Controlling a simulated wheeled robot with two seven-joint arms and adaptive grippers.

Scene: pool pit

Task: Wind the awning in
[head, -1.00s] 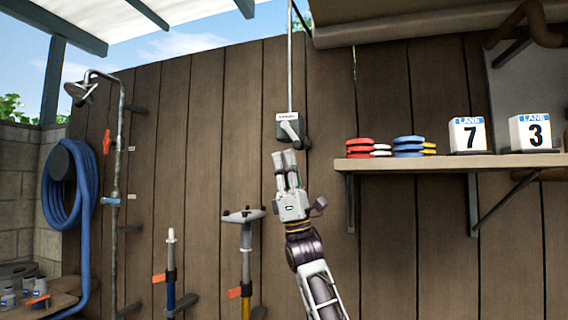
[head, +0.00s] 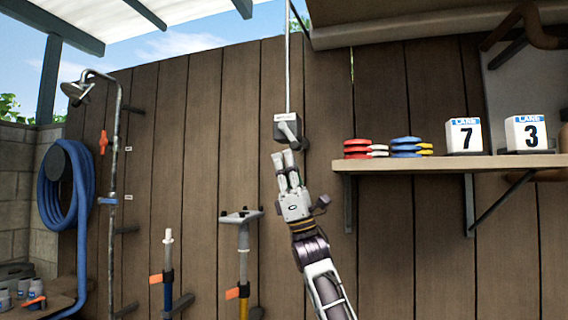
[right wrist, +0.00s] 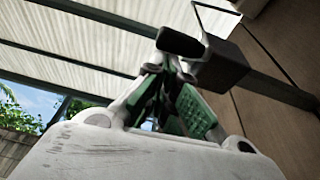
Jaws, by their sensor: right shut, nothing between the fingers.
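A small grey winder box (head: 284,124) is on the brown plank wall, below a thin upright rod (head: 288,60) that runs up out of the picture. A short crank handle (head: 289,131) sticks out from its front. My right gripper (head: 284,158) is shut and empty just below the box and handle, pointing up. In the right wrist view, the dark handle grip (right wrist: 180,43) and the box (right wrist: 222,66) lie just beyond the green-padded fingers (right wrist: 165,85). I cannot tell whether the fingers touch the handle. My left gripper is out of view.
A shelf (head: 440,164) to the right of my gripper holds colored discs and lane-number blocks (head: 464,135). A brown-grey housing (head: 400,28) runs along the wall top. Poles (head: 243,250) stand at lower left, with a blue hose (head: 80,200) farther left.

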